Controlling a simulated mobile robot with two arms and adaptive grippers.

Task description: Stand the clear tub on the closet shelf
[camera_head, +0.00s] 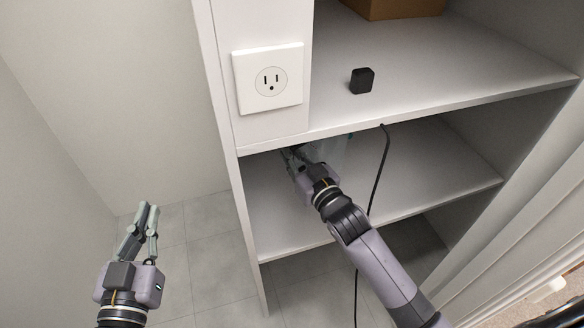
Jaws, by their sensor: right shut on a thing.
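The clear tub (330,151) shows as a faint see-through shape under the upper shelf board, in the compartment above the lower closet shelf (425,172). Its lower part is hidden behind my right gripper and its top by the upper board's edge. My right gripper (292,155) reaches into this compartment near its left side and is shut on the tub. I cannot tell whether the tub touches the lower shelf. My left gripper (148,209) is outside the closet at lower left, above the floor, with nothing visible between its fingers; its opening is unclear.
The upper shelf (440,65) holds a small black box (362,80) and a brown carton (395,8). A black cable (380,175) hangs down in front of the lower shelf. A white outlet (268,79) is on the left panel. The lower shelf's right part is clear.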

